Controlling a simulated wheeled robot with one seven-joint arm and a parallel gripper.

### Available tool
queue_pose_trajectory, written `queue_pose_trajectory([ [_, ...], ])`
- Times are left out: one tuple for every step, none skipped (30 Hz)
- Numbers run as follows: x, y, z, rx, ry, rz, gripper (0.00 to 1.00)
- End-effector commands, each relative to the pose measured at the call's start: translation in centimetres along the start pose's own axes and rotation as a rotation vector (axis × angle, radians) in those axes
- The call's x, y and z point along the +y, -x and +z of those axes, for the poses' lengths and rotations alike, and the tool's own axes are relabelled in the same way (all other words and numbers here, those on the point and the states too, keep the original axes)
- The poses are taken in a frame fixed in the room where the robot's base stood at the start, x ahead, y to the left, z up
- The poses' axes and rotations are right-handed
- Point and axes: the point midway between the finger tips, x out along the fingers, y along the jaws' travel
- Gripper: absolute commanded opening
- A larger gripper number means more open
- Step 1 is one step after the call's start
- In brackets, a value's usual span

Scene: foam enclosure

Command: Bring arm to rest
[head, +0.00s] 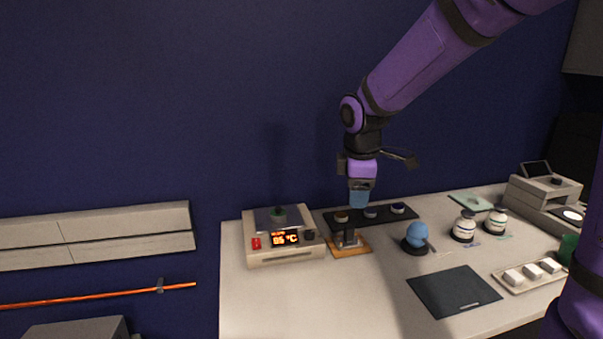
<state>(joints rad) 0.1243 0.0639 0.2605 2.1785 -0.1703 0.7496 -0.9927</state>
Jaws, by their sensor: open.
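My purple arm (415,65) reaches in from the upper right, and its wrist hangs down over the back of the bench. My gripper (360,199) points downward above a small stand on an orange-brown base (349,246). Its light blue end is in view, but the fingertips are small and their gap is hard to make out. I see nothing held in it. It appears close to the dark strip with several round pieces (384,214); I cannot tell whether it touches anything.
A hotplate with a lit display (284,240) stands left of the gripper. A blue round object (417,234), two white jars (464,227), a dark mat (454,291), a tray of white blocks (532,274) and a grey machine (543,195) stand to the right. The front-left bench top is clear.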

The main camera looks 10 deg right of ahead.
Motion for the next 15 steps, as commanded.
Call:
queue_pose_trajectory([
  [-0.1,0.1,0.0,0.0,-0.003,0.001,0.6],
  [-0.1,0.2,0.1,0.0,-0.009,0.003,0.6],
  [-0.3,0.6,0.2,0.0,-0.022,0.007,0.6],
  [-0.5,0.9,0.4,0.0,-0.037,0.012,0.6],
  [-0.8,1.3,0.6,0.0,-0.055,0.017,0.6],
  [-1.2,2.0,0.9,0.001,-0.089,0.026,0.6],
  [-1.6,2.6,1.2,0.002,-0.118,0.033,0.6],
  [-2.0,3.2,1.6,0.004,-0.152,0.041,0.6],
  [-2.7,4.1,2.1,0.008,-0.202,0.053,0.6],
  [-3.3,4.8,2.5,0.012,-0.242,0.062,0.6],
  [-3.9,5.5,2.9,0.016,-0.282,0.07,0.6],
  [-4.6,6.3,3.5,0.022,-0.337,0.081,0.6],
  [-5.2,6.9,3.9,0.028,-0.376,0.088,0.6],
  [-5.9,7.5,4.3,0.035,-0.417,0.094,0.6],
  [-6.7,8.2,4.8,0.045,-0.47,0.104,0.6],
])
